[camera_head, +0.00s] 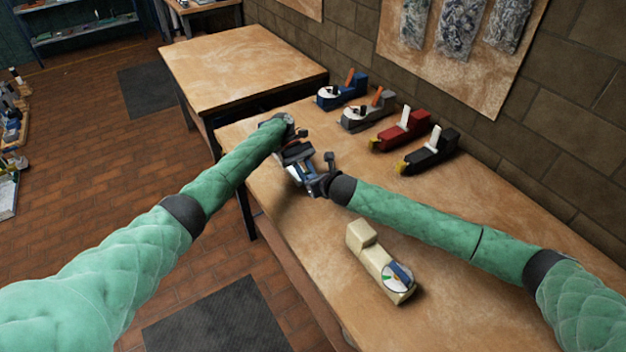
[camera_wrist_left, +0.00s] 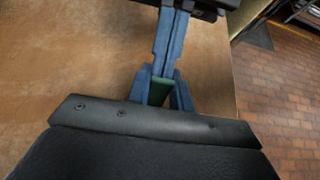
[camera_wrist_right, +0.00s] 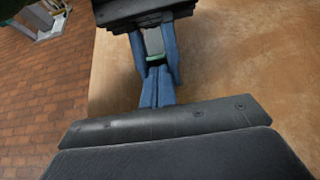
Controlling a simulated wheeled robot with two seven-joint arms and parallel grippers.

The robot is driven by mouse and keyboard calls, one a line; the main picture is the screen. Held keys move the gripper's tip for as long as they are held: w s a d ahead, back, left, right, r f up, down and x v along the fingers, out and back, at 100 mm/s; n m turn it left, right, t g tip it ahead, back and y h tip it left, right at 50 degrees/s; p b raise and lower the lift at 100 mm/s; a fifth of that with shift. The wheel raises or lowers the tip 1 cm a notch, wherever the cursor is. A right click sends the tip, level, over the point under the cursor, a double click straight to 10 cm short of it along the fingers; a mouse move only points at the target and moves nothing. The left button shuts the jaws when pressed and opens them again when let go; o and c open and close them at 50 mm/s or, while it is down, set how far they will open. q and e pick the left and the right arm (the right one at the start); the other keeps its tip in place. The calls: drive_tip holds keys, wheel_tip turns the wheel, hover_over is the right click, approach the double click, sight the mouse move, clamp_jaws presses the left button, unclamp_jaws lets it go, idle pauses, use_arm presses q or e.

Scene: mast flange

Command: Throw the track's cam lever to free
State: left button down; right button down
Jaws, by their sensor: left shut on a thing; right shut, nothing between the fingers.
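My left gripper (camera_head: 296,165) is low over the bench and shut on a small green piece (camera_wrist_left: 160,90). In the right wrist view this green piece (camera_wrist_right: 154,58) shows between the left fingers, with a grey face. My right gripper (camera_head: 316,188) is shut and empty; its closed fingertips (camera_wrist_right: 157,92) point at the green piece, very close to it. I cannot tell whether they touch it. The arms and grippers hide much of the piece. I cannot tell which part is the track's cam lever, or how it is set.
A cream block (camera_head: 364,241) with a round dial lies in front of my right arm. Behind stand a blue device (camera_head: 330,100), a grey one (camera_head: 352,123), a red one (camera_head: 405,134) and a black one (camera_head: 432,158), all with raised levers. A second table (camera_head: 235,70) adjoins.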

use_arm(q)
drive_tip(key=c, duration=1.2)
unclamp_jaws()
drive_tip(key=shift+s+d+f, duration=0.1)
drive_tip(key=shift+s+d, duration=0.05)
drive_tip(key=shift+d, duration=0.05)
drive_tip(key=shift+c, duration=0.2)
use_arm(e)
drive_tip(key=shift+w+r, duration=0.15)
drive_tip(key=shift+r, duration=0.15)
use_arm(q)
drive_tip(key=shift+a, duration=0.1)
use_arm(e)
drive_tip(key=shift+f, duration=0.1)
